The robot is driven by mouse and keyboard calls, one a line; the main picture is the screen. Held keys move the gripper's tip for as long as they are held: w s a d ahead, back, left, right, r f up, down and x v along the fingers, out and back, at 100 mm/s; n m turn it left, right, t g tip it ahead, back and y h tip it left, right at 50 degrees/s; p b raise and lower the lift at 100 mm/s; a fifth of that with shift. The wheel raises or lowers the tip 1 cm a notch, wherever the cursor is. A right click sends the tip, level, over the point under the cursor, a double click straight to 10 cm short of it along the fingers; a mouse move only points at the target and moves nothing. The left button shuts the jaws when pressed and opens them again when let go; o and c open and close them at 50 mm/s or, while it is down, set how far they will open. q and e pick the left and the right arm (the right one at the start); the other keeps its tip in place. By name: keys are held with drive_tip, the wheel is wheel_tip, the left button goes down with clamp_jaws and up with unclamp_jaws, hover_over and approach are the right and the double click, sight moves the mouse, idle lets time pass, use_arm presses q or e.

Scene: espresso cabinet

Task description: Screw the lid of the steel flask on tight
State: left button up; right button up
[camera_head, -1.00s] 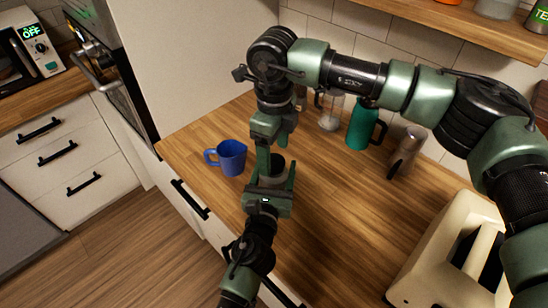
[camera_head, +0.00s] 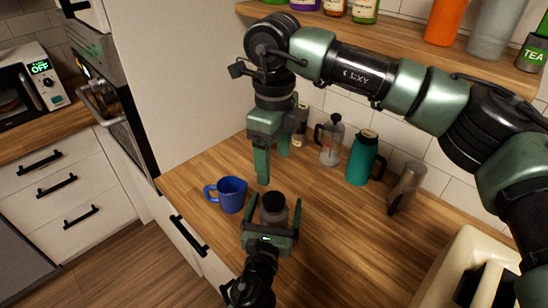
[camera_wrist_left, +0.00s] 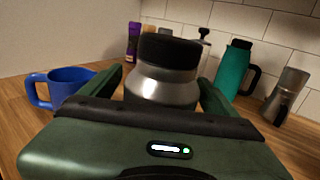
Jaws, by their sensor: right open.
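The steel flask (camera_wrist_left: 165,88) stands upright, with its black lid (camera_wrist_left: 168,50) sitting on top. In the head view the flask (camera_head: 273,217) and lid (camera_head: 274,201) are near the counter's front edge; how tight the lid is cannot be seen. My left gripper (camera_head: 275,208) has one finger on each side of the flask body, closed on it; the flask's lower part is hidden behind the palm. My right gripper (camera_head: 273,163) points down, open and empty, above and behind the lid, clear of it.
A blue mug (camera_head: 232,195) stands just left of the flask. A cream toaster (camera_head: 450,270) is at front right. The counter right of the flask is clear.

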sight(274, 224)
use_arm(q)
drive_tip(key=s+a+b, duration=0.1)
drive_tip(key=s, duration=0.6)
drive_tip(key=shift+s+a, duration=0.25)
drive_tip(key=shift+s, duration=0.1)
idle(0.4)
